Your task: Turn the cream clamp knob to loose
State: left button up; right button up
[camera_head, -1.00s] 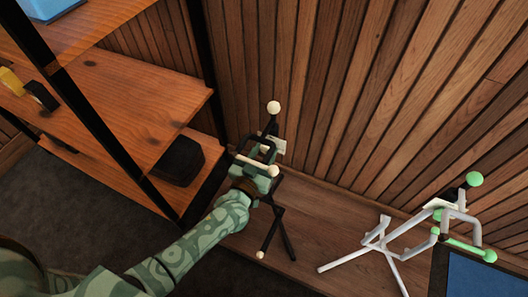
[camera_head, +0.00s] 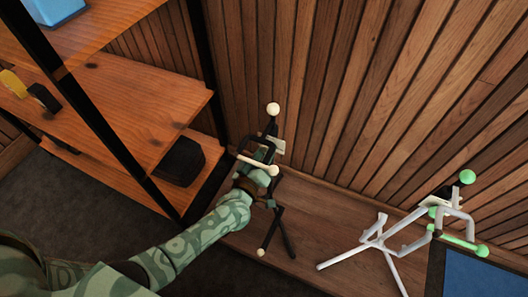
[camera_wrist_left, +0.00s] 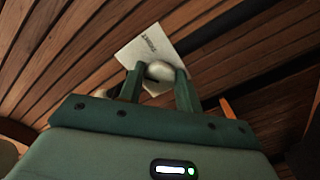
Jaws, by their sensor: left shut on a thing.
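A dark stand with cream parts stands against the slatted wall in the head view. It has a cream ball (camera_head: 273,109) at its top, a cream bar (camera_head: 256,164) below, and a cream foot tip (camera_head: 261,252). My left gripper (camera_head: 250,180) is at the stand, just under the bar. In the left wrist view my left gripper (camera_wrist_left: 158,88) is shut on the round cream knob (camera_wrist_left: 160,70), which shows between its two green fingers. The knob's turn position cannot be told. My right gripper is in neither view.
A white stand with green parts (camera_head: 376,241) stands to the right, near a blue panel (camera_head: 485,272). A wooden shelf unit (camera_head: 150,95) is close on the left. A white printed card (camera_wrist_left: 145,47) shows behind the knob. Bare bench top lies between the stands.

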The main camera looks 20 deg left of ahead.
pick_arm(q)
jog(key=n, duration=1.1)
jog(key=shift+s, duration=0.1)
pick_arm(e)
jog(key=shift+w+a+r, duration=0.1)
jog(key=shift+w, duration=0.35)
pick_arm(q)
jog(key=shift+n, duration=0.3)
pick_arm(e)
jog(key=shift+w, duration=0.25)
pick_arm(q)
jog(key=o, duration=0.9)
jog(key=shift+o, duration=0.3)
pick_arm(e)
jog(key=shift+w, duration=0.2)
pick_arm(q)
jog(key=shift+r, duration=0.1)
